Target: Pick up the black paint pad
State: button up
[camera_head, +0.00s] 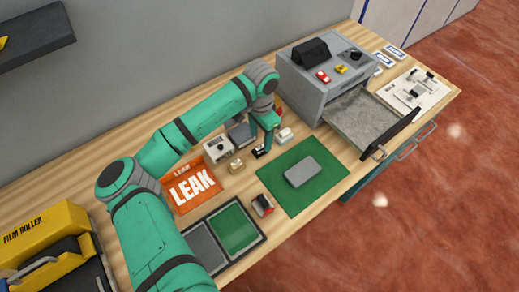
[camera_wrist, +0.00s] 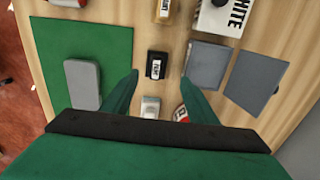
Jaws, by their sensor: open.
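A small black block with a white label (camera_wrist: 157,66), which looks like the black paint pad, lies on the wooden bench in the wrist view. The label is too small to read surely. It also shows in the head view (camera_head: 258,152), partly beside my fingers. My gripper (camera_wrist: 159,79) is open and empty, pointing down. In the wrist view its two green fingertips lie to either side of the block's near end, and the block is ahead of them. In the head view my gripper (camera_head: 268,145) is just above the bench; I cannot tell its exact height.
A green mat (camera_head: 329,190) with a grey block (camera_head: 301,171) lies close by. A white-labelled block (camera_head: 284,135), a tan block (camera_head: 237,166) and a white box (camera_head: 217,151) crowd around. The grey dispenser (camera_head: 305,88) has its drawer (camera_head: 395,138) open.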

aim_at(260, 147)
jog(key=f, duration=0.2)
jog(key=s+f, duration=0.1)
jog(key=f, duration=0.1)
jog(key=shift+s+a, duration=0.1)
jog(key=shift+f, duration=0.6)
jog(key=c, duration=1.1)
